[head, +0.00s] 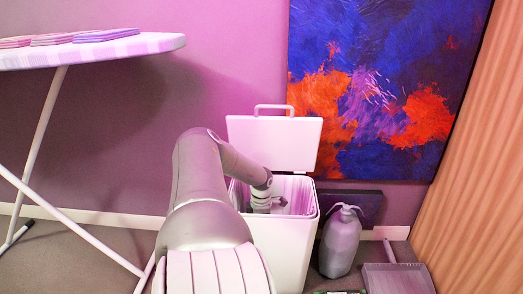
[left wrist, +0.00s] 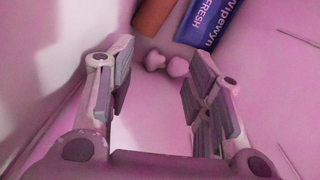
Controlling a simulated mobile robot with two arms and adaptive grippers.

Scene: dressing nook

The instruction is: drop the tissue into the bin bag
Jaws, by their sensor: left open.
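The white bin (head: 282,245) stands by the wall with its lid (head: 275,143) up. A pale bin bag (head: 297,193) lines it and also fills much of the left wrist view (left wrist: 265,95). My left gripper (head: 265,205) reaches down into the bin mouth, partly hidden by the rim. In the left wrist view my left gripper (left wrist: 155,88) is open, with nothing held between its fingers. A small pinkish two-lobed lump (left wrist: 167,64) lies beyond the fingertips, apart from them; it may be the tissue, but I cannot tell for sure. My right gripper is out of view.
Inside the bag lie a blue packet (left wrist: 212,22) with white lettering and a brown-orange item (left wrist: 154,14). A grey pump bottle (head: 340,243) and a dustpan (head: 398,278) stand right of the bin. An ironing board (head: 120,49) with folded cloths is at left.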

